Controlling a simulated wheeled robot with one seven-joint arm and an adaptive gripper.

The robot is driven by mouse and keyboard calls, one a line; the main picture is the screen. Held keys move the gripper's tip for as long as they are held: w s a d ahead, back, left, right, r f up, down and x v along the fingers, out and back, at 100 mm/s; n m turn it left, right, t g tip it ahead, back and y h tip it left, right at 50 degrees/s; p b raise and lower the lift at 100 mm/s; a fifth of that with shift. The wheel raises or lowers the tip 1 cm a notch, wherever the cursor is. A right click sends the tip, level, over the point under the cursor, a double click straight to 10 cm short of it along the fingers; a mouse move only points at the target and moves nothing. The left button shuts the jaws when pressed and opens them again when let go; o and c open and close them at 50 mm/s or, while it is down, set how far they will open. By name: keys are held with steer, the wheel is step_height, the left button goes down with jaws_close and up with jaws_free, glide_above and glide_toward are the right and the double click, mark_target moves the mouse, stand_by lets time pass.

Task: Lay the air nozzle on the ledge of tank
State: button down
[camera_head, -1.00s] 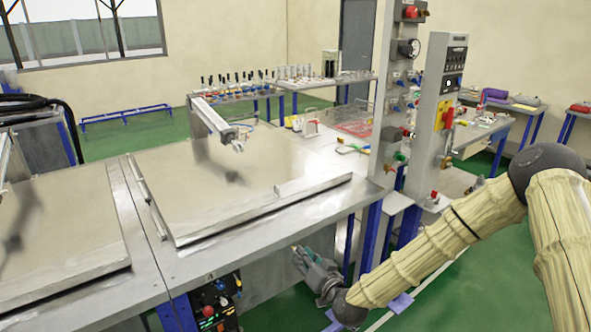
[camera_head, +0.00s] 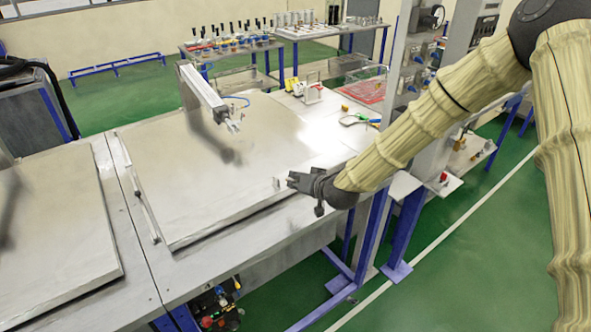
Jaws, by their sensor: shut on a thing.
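My gripper (camera_head: 299,182) is shut, just above the front right edge of the tank's flat metal lid (camera_head: 190,205). The thing in its jaws, which I take to be the air nozzle, is small and mostly hidden by the fingers, so its shape is unclear. A small pale piece shows just left of the fingertips; I cannot tell whether it belongs to the lid or to the held thing. The tank's metal ledge (camera_head: 262,238) runs along the front below the lid. I cannot tell whether the gripper touches the lid.
A pneumatic cylinder arm (camera_head: 203,88) stands over the lid's back. A tool with a green part (camera_head: 357,119) and small yellow parts (camera_head: 292,84) lie at the tank's back right. A control column (camera_head: 408,75) stands to the right. A second lid (camera_head: 50,235) lies left.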

steer(key=f+b, duration=0.1)
steer(key=f, duration=0.1)
steer(key=f+b, duration=0.1)
steer(key=f, duration=0.1)
steer(key=shift+s+a+f, duration=0.1)
steer(key=shift+s+a, duration=0.05)
steer(key=shift+a, duration=0.05)
steer(key=shift+s+f+b, duration=0.4)
steer(key=shift+s, duration=0.2)
steer(key=f+b, duration=0.1)
steer(key=f, duration=0.1)
steer(key=shift+w+f+b, duration=0.35)
steer(key=shift+s+f+b, duration=0.2)
steer(key=shift+f+b, duration=0.25)
steer(key=shift+w+f, duration=0.1)
steer(key=shift+f, duration=0.1)
